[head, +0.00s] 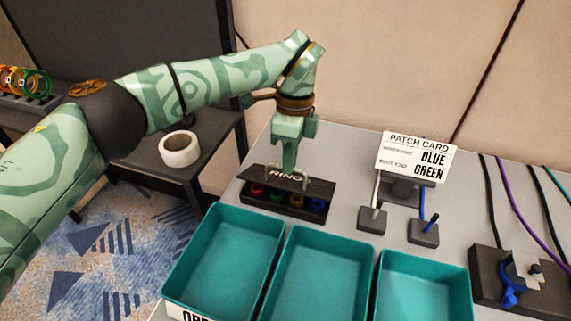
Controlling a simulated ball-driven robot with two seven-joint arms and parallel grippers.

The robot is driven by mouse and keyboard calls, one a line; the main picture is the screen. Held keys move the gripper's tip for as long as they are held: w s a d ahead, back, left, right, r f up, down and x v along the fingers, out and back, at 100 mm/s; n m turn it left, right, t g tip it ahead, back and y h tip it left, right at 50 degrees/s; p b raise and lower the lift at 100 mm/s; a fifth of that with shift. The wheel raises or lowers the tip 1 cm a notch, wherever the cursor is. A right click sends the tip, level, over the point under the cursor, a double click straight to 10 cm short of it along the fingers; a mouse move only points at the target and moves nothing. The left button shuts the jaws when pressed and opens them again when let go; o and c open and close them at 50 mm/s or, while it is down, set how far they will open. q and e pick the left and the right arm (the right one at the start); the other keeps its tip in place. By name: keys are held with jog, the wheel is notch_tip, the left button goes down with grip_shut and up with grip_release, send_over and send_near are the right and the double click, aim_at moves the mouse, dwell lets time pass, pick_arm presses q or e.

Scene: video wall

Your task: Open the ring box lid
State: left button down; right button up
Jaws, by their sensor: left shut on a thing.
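The ring box (283,204) is a dark case on the grey table, behind the teal trays. Its black lid (320,190) bears the white word RING and a pale handle. The fingers partly cover the lid's back part. My right gripper is not in view.
Three teal trays (283,229) stand in front of the box and look empty. A patch card (416,158) reading BLUE GREEN stands to the right, above posts with cables. A dark block (487,262) sits at far right. A white tape roll (179,149) lies on the left side table.

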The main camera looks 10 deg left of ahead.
aim_at(293, 176)
pick_arm(q)
jog(key=shift+w+d+f, duration=0.1)
jog(key=shift+w+f, duration=0.05)
jog(key=shift+w, duration=0.45)
jog(key=shift+w+d+f, duration=0.1)
jog(key=shift+w, duration=0.45)
jog(key=c, duration=1.5)
grip_release()
jog(key=shift+w+f, duration=0.2)
jog(key=shift+w, duration=0.15)
jog(key=shift+s+r, duration=0.2)
jog(key=shift+r, duration=0.1)
jog(key=r, duration=0.4)
jog(key=w+r, duration=0.1)
jog(key=r, duration=0.2)
jog(key=w+r, duration=0.1)
jog(key=r, duration=0.3)
jog(key=shift+w+d+r, duration=0.15)
jog(key=shift+d+r, duration=0.15)
jog(key=shift+r, duration=0.05)
